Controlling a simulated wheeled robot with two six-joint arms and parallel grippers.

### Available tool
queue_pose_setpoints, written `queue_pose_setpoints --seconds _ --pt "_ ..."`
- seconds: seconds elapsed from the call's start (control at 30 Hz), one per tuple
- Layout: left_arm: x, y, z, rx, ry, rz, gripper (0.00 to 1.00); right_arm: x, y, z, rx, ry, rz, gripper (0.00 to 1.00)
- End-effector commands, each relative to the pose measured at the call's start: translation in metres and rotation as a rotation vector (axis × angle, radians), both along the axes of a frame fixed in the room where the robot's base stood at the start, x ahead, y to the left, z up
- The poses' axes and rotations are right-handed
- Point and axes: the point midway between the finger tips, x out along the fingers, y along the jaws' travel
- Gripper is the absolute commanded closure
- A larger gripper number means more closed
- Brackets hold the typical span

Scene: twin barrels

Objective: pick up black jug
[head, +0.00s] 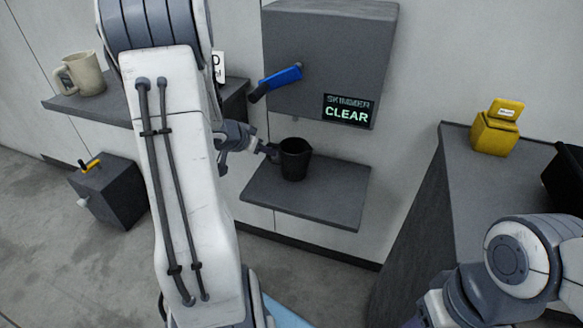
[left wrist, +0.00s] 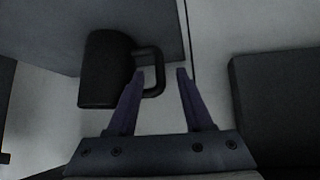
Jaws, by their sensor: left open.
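The black jug (head: 295,159) stands upright on the low grey shelf (head: 335,205) under the machine in the head view. In the left wrist view the jug (left wrist: 104,72) is at the upper left, with its handle (left wrist: 158,72) towards the right. My left gripper (head: 268,150) is at the jug's left side. In the left wrist view the open fingers (left wrist: 160,74) reach to either side of the handle; I cannot tell whether they touch it. My right gripper is not in view; only part of my right arm shows at the lower right.
A grey machine (head: 310,60) with a blue lever (head: 281,79) and a display reading "SKIMMER CLEAR" hangs above the jug. A beige mug (head: 87,74) stands on a left shelf. A yellow container (head: 497,128) stands on the right counter. A dark box (head: 110,190) sits lower left.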

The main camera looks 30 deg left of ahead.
Motion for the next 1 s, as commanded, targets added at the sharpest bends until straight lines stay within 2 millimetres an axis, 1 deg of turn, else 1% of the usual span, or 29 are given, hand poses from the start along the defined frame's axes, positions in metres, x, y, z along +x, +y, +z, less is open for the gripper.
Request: queue_pose_setpoints --seconds 0.03,0.17,0.3,0.4,0.53,0.73,0.77,0.8,0.87,0.9,1.0 --pt "0.004 0.0 -0.007 0.0 0.0 -0.001 0.49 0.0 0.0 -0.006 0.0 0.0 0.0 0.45" --pt "0.013 0.0 -0.016 0.0 0.0 0.0 0.49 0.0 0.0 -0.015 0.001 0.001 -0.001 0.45" --pt "0.029 0.0 -0.031 0.0 -0.001 -0.001 0.49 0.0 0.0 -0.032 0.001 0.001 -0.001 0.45" --pt "0.038 0.001 -0.039 0.0 0.0 0.0 0.49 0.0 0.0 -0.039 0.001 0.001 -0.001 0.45" --pt "0.044 0.001 -0.041 0.0 -0.001 0.001 0.49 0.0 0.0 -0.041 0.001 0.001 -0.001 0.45" --pt "0.044 0.001 -0.04 0.0 -0.001 0.001 0.49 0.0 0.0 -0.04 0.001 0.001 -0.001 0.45" --pt "0.044 0.001 -0.04 0.0 -0.001 0.001 0.53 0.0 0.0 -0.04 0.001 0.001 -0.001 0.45" --pt "0.044 0.001 -0.04 0.0 -0.001 0.001 0.68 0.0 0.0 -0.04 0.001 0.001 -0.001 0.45" --pt "0.044 0.001 -0.04 0.0 -0.001 0.001 0.91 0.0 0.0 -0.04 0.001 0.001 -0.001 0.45" --pt "0.044 0.001 -0.04 0.0 -0.001 0.001 1.0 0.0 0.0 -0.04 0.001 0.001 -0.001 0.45" --pt "0.044 0.001 -0.04 0.0 -0.001 0.001 1.0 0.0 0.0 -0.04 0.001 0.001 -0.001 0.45"
